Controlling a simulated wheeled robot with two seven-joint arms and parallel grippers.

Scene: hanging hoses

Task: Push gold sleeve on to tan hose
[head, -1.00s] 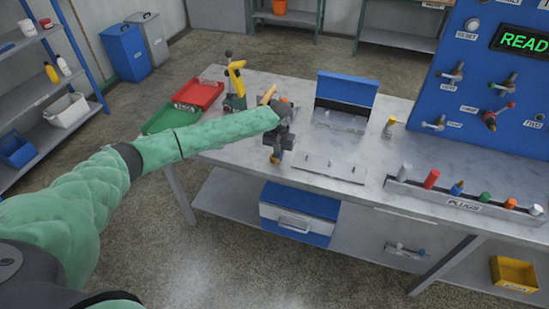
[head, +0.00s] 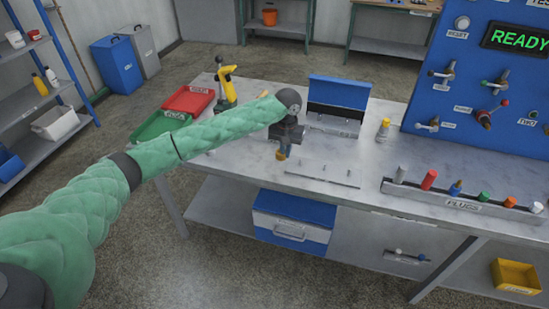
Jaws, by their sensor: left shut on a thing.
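My left gripper (head: 281,153) hangs fingers-down from the end of the green-covered arm, above the workbench. It is shut on a small gold piece, which looks like the gold sleeve (head: 283,147); the fingers hide most of it. I cannot make out the tan hose; a small tan patch (head: 272,88) shows behind the arm near the wrist, but I cannot tell what it is. No hose end shows at the gold piece. My right gripper is out of view.
The bench (head: 225,172) has a blue-lidded box (head: 338,94), a yellow-topped item (head: 384,128), a plug rack (head: 461,206), a yellow drill (head: 227,85), and red (head: 188,101) and green (head: 160,124) trays. A blue valve panel (head: 458,95) stands right. The bench front is mostly clear.

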